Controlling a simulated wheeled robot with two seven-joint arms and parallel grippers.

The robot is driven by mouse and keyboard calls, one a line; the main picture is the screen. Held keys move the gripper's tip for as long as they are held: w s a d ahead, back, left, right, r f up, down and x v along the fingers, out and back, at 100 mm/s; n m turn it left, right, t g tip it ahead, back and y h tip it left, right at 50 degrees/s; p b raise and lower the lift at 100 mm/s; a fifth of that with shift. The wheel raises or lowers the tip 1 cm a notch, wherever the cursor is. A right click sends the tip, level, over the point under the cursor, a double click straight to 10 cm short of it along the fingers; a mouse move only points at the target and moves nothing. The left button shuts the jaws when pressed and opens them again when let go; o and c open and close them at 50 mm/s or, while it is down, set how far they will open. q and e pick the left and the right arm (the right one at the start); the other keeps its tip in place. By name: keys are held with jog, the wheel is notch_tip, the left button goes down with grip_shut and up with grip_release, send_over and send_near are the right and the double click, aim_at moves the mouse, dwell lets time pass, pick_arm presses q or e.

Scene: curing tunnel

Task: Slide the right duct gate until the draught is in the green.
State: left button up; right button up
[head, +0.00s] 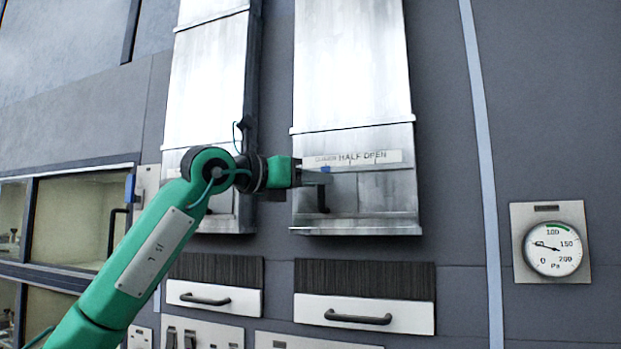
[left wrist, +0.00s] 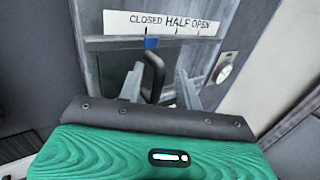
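The right duct (head: 352,70) is a bright metal shaft with a gate at its lower end. Its label strip (head: 385,157) reads CLOSED, HALF, OPEN. A blue marker (head: 326,170) sits under the strip; in the left wrist view the marker (left wrist: 151,42) lies between CLOSED and HALF. The gate's black handle (head: 322,198) stands out from the gate. My left gripper (head: 312,178) is at the handle. In the left wrist view its fingers (left wrist: 160,90) are apart, with the handle (left wrist: 154,76) between them, nearer the left finger; contact is unclear. My right gripper is out of view.
The round draught gauge (head: 553,249) is at the right; its needle points left, near 50, below the green arc at the top. Another duct (head: 205,90) stands left. Drawers with black handles (head: 358,318) lie below. The wall between duct and gauge is clear.

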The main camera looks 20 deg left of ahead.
aim_at(345, 178)
pick_arm(q)
grip_shut()
jog(key=d+b, duration=0.2)
jog(key=d, duration=0.4)
jog(key=shift+s+d, duration=0.1)
jog(key=shift+d, duration=0.3)
jog(key=shift+a, duration=0.1)
grip_release()
